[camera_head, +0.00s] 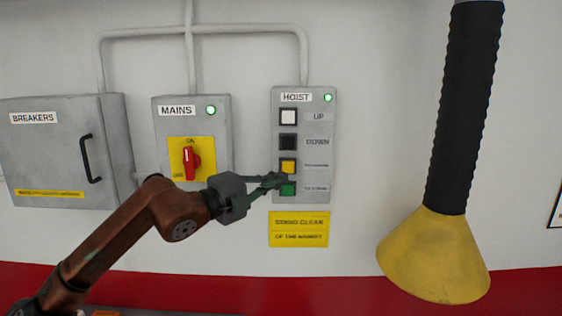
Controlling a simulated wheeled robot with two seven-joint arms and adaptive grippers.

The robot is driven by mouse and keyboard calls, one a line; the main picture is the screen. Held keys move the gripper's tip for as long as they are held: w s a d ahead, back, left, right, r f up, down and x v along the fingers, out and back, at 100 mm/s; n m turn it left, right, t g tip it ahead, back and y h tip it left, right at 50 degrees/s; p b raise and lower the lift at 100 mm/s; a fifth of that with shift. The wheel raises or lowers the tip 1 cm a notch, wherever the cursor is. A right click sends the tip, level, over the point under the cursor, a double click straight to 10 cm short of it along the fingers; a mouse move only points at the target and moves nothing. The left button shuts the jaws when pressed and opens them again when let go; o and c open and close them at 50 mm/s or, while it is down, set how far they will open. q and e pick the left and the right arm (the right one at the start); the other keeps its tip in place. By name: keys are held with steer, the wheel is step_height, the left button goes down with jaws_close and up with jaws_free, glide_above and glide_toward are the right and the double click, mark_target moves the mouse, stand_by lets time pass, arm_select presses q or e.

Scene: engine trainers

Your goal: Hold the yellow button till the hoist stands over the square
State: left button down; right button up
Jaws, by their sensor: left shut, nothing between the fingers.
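The yellow button (288,166) is the third one down on the grey hoist box (317,211), which is fixed to the wall. A white button (289,117) and a black button (288,142) sit above it, and a green button (288,189) sits below it. My left gripper (281,180) is shut and empty, its fingertips at the box between the yellow and green buttons. I cannot tell whether the tips touch or press the yellow button. The hoist and the square do not show in this view. My right gripper is not in view.
A mains box (221,140) with a red rotary switch (191,162) and a breakers cabinet (50,150) are on the wall at left. A yellow sign (299,229) is below the hoist box. A black hose (466,105) with a yellow hood (437,256) hangs at right.

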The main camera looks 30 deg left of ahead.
mark_target(292, 169)
arm_select(q)
steer(key=w+p, duration=0.1)
steer(key=w+a+p, duration=0.1)
steer(key=w, duration=0.1)
steer(key=w+p, duration=0.1)
steer(key=shift+w+a+p, duration=0.2)
steer(key=shift+a+p, duration=0.1)
steer(key=shift+a, duration=0.1)
steer(key=shift+f, duration=0.1)
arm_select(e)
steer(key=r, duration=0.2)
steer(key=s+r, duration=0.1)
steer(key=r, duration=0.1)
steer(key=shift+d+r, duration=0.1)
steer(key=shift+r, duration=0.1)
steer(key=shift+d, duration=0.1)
arm_select(q)
steer(key=shift+w, duration=0.1)
